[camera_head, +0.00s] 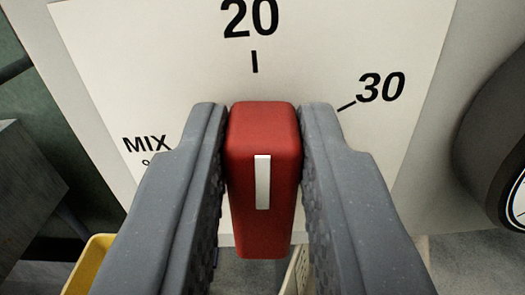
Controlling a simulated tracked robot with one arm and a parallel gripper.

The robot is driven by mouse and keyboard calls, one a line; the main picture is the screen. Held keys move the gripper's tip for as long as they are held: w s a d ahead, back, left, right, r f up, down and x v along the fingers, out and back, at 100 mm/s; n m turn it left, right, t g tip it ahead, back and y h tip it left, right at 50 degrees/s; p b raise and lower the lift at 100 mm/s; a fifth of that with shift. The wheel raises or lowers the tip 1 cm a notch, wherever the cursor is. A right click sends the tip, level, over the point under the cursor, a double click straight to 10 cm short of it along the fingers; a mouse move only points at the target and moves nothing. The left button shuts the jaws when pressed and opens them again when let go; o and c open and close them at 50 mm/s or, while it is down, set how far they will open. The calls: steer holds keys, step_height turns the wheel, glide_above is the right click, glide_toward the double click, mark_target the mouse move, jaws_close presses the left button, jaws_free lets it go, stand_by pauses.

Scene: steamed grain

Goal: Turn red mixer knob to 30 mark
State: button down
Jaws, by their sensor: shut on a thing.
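The red mixer knob (264,130) is in the middle of the head camera view, in front of a white dial plate (120,60). Its white pointer stripe stands upright and lines up roughly with the tick under the 20 mark (250,18). The 30 mark (380,87) with its slanted tick is up and to the right of the knob. My gripper (264,125) has one grey finger on each side of the knob and is shut on it. My fingers hide the lower parts of the dial at left and right.
A dark round gauge (495,140) stands out at the right edge. A grey metal box (25,190) is at the left edge, and a yellow object (88,265) shows at the lower left. "MIX" lettering (147,144) is left of the knob.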

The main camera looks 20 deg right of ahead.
steer(key=m+b, duration=0.3)
steer(key=d+f+m+b, duration=0.1)
steer(key=m+b, duration=0.2)
steer(key=m, duration=0.1)
steer(key=m+b, duration=0.3)
steer(key=shift+s+d+f+m, duration=0.3)
steer(key=shift+s, duration=0.05)
steer(key=shift+m, duration=0.3)
steer(key=c, duration=1.3)
jaws_free()
steer(key=shift+r, duration=0.1)
steer(key=shift+s+r, duration=0.1)
steer(key=shift+s, duration=0.05)
steer(key=p+v, duration=0.1)
steer(key=v, duration=1.2)
steer(key=shift+s+a, duration=0.1)
steer(key=shift+s, duration=0.2)
